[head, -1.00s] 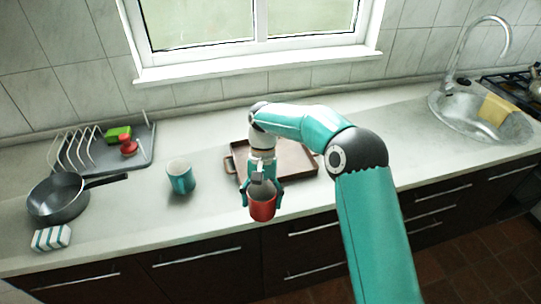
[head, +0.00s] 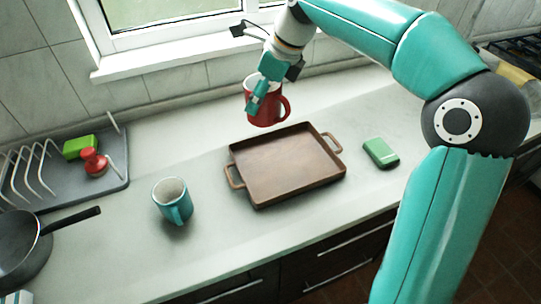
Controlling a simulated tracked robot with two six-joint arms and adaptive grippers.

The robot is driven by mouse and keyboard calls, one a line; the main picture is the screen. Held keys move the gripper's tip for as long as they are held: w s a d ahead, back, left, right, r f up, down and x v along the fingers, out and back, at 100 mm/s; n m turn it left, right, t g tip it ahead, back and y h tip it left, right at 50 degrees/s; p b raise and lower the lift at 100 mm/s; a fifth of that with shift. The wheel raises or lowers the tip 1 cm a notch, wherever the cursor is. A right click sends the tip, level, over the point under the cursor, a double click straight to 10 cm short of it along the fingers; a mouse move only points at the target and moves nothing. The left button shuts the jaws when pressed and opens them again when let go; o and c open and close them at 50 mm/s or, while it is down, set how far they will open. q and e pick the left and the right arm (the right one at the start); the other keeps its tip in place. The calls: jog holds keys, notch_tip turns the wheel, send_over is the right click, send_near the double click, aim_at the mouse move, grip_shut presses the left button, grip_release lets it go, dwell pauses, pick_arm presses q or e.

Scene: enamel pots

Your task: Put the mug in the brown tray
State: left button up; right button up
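A red mug (head: 269,112) with its handle toward the right is held upright near the back left edge of the brown tray (head: 296,189) in the picture. It seems to be in the air; its exact height is hard to tell. My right gripper (head: 257,97), on the arm coming in from the right, is shut on the mug's wall. The brown tray has two side handles, lies flat on the counter and is empty. A teal mug (head: 174,203) stands upright on the counter left of the tray. My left gripper is not in view.
A green block-like object (head: 380,153) lies right of the tray. At left are a grey drying rack (head: 110,181) with a green sponge (head: 80,147) and red-handled item (head: 95,162), and a dark pan (head: 25,245). Counter around the tray is mostly clear.

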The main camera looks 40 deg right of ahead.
jog(key=f, duration=0.9)
jog(key=f+b, duration=0.1)
jog(key=f, duration=0.9)
jog(key=shift+s+d, duration=0.1)
jog(key=shift+s, duration=0.1)
jog(key=o, duration=1.5)
jog(key=v, duration=1.2)
